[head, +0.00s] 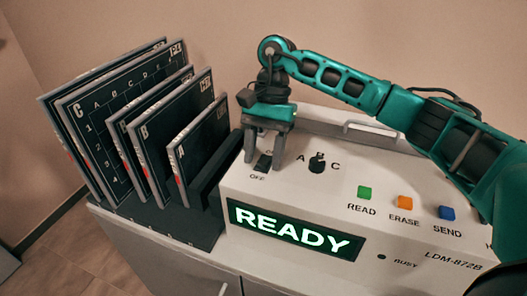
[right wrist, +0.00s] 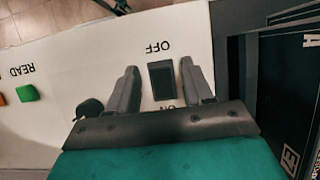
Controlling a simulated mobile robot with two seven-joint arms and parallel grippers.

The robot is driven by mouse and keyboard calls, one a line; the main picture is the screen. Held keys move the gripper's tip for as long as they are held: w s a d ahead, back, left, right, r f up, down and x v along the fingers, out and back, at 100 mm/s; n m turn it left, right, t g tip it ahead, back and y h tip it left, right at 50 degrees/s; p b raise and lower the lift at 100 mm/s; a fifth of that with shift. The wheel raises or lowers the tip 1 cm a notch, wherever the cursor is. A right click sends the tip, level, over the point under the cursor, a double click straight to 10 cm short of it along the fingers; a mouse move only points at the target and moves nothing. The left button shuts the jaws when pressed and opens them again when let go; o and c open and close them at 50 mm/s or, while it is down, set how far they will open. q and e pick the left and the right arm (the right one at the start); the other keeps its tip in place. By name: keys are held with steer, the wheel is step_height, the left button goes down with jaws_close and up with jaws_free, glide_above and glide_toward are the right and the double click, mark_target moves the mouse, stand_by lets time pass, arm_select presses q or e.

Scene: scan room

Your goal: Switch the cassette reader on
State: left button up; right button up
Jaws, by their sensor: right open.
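In the right wrist view the switch (right wrist: 161,80) lies between ON and OFF labels, the ON label partly hidden by my gripper. I cannot tell which way it is tilted. My right gripper (head: 262,159) is open, pointing down, its fingers on either side of the switch. It also shows in the right wrist view (right wrist: 158,70). My left gripper is not in view.
A black A-B-C knob (head: 317,163) is just right of the switch. Green READ (head: 365,192), orange ERASE (head: 405,202) and blue SEND (head: 446,213) buttons are farther right. A dark rack (head: 190,222) with several upright cassettes (head: 143,130) stands close on the left.

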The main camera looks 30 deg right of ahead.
steer(key=v, duration=1.3)
steer(key=shift+f, duration=0.1)
